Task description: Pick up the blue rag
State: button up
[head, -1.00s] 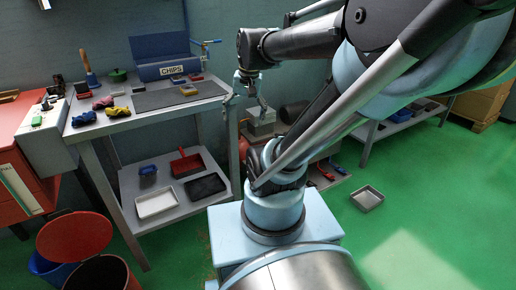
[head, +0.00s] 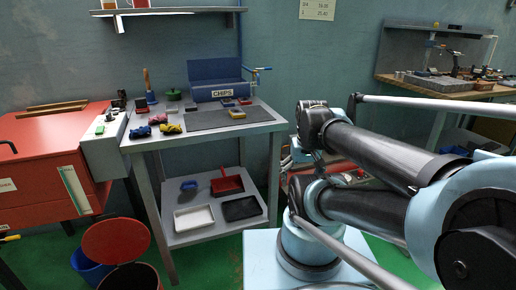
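The blue rag (head: 140,131) lies crumpled on the front left of the grey cart top. A yellow rag (head: 170,128) lies just right of it and a pink rag (head: 157,118) behind. My arm reaches in from the right, and its wrist is to the right of the cart, well apart from the rag. My gripper (head: 318,157) hangs below the wrist, small and partly lost against the arm and the clutter behind. Whether its fingers are open is not clear. Nothing is seen held in it.
A blue CHIPS bin (head: 218,82), a dark mat (head: 207,120) and small blocks are on the cart top (head: 262,115). Trays and a red dustpan (head: 227,182) sit on its lower shelf. A red cabinet (head: 45,150) stands left, with buckets (head: 115,240) on the floor in front.

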aim_at(142, 131)
jog(key=u, duration=1.45)
